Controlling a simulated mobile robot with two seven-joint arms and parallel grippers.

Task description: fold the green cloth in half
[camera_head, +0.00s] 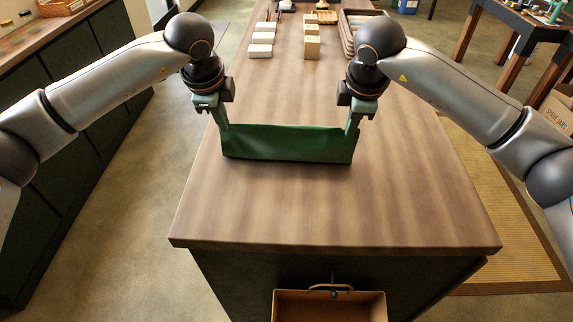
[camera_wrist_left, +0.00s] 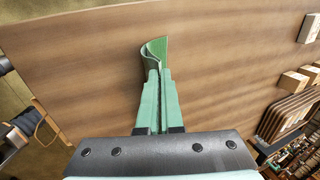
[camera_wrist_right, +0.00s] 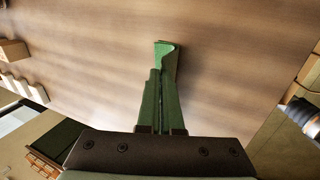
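The green cloth (camera_head: 288,144) hangs between my two grippers above the wooden table, its upper edge stretched across and sagging slightly. Its lower part reaches the tabletop or just above it; I cannot tell which. My left gripper (camera_head: 224,126) is shut on the cloth's upper left corner. In the left wrist view the cloth (camera_wrist_left: 155,48) sticks out curled past the closed fingertips. My right gripper (camera_head: 353,128) is shut on the upper right corner. In the right wrist view a curled bit of cloth (camera_wrist_right: 166,58) shows beyond the closed fingers.
The table (camera_head: 300,215) is bare in front of and around the cloth. White blocks (camera_head: 262,38), wooden blocks (camera_head: 312,42) and stacked trays (camera_head: 350,25) stand at its far end. An open box (camera_head: 328,306) is below the near edge.

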